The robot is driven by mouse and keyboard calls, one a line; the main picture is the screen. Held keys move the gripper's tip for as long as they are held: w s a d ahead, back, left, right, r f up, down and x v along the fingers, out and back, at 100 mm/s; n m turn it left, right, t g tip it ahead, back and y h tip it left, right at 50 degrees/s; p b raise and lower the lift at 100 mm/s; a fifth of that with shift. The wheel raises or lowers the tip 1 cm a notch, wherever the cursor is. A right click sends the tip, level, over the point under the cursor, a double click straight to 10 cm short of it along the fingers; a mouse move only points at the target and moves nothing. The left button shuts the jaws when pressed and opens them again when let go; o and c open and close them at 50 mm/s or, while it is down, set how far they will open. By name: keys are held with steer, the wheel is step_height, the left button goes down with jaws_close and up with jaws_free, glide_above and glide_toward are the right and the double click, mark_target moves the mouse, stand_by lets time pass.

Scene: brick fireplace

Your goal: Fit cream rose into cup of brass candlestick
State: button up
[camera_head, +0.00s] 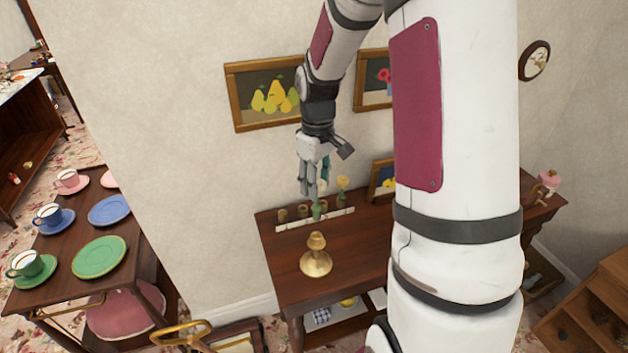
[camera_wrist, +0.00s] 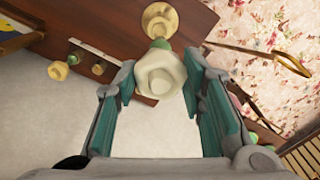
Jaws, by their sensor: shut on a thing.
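My gripper (camera_head: 312,192) points down above the back of the dark wooden table (camera_head: 345,255). In the wrist view its teal fingers (camera_wrist: 161,105) stand on either side of the cream rose (camera_wrist: 160,80) and are shut on it. The bloom faces the camera, with some green showing beyond it; in the head view a green stem (camera_head: 317,210) shows under the fingers. The brass candlestick (camera_head: 316,262) stands upright on the table, in front of and below my gripper. In the wrist view its round gold base (camera_wrist: 160,18) shows beyond the rose, and its cup is not clearly visible.
A pale rack (camera_head: 290,224) with small brown holders and another yellowish rose (camera_head: 342,183) stands along the wall. Framed pictures (camera_head: 262,93) hang behind my arm. The tabletop around the candlestick is clear. A cart (camera_head: 60,250) with cups and plates stands left.

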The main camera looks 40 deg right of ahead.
mark_target(317, 208)
stand_by(0.3)
steer(key=shift+f+b, duration=0.35)
steer(key=shift+f, duration=4.3)
stand_by(0.5)
steer(key=o, duration=1)
steer(key=shift+o, duration=0.2)
step_height(317, 208, up, 12)
